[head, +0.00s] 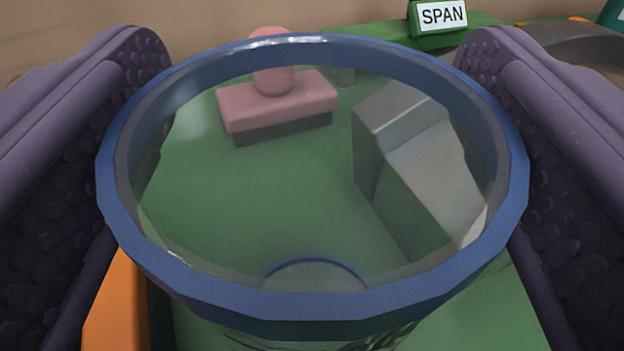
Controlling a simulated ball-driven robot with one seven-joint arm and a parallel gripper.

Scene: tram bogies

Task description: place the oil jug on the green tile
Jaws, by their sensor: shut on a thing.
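A clear vessel with a thick blue rim (312,306), which looks like the oil jug, fills the middle of the head view. My gripper (312,165) is shut on it, with one purple padded finger on each side of the rim. I look down through its open mouth and clear body. No handle or spout shows, and its lower part is mostly out of view. A green surface (505,315) lies below and beyond the vessel. I cannot tell whether this surface is the green tile, or whether the vessel touches it.
Seen through the vessel, a pink block with a knob (278,100) and a grey angular block (420,165) stand on the green. An orange thing (115,305) is at lower left. A green SPAN sign (440,17) stands at the back, with a teal thing (614,14) to its right.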

